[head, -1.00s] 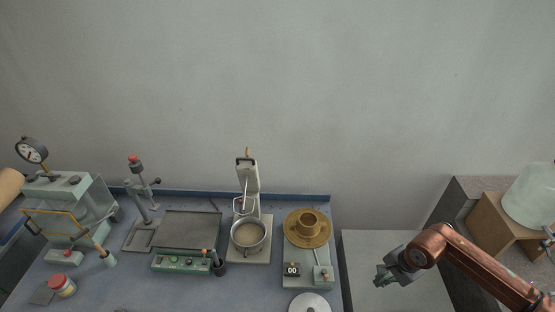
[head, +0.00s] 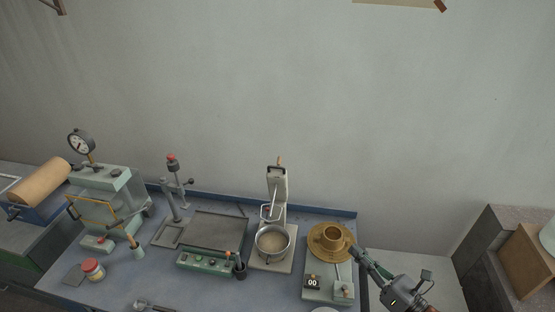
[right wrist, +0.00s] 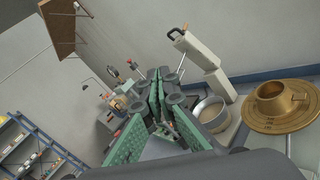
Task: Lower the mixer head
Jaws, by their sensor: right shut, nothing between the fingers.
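The mixer's pale head (head: 277,186) is tilted up, standing nearly upright above its column, with an orange-tipped part at its top. Its steel bowl (head: 272,241) sits below on the pale base, holding something beige. In the right wrist view the raised head (right wrist: 196,50) and the bowl (right wrist: 211,113) are beyond my fingers. My right gripper (head: 356,253) is shut and empty, right of the mixer, close to the brass turntable's right edge; I cannot tell if they touch. Its green-padded fingers also show in the right wrist view (right wrist: 158,92). My left gripper is not in view.
The brass turntable (head: 317,254) with a brass cup stands between the mixer and my right gripper. A green hotplate (head: 217,230) is left of the mixer. Further left are a press stand (head: 174,195), a jar (head: 93,269) and a gauge machine (head: 112,185). The wall is behind.

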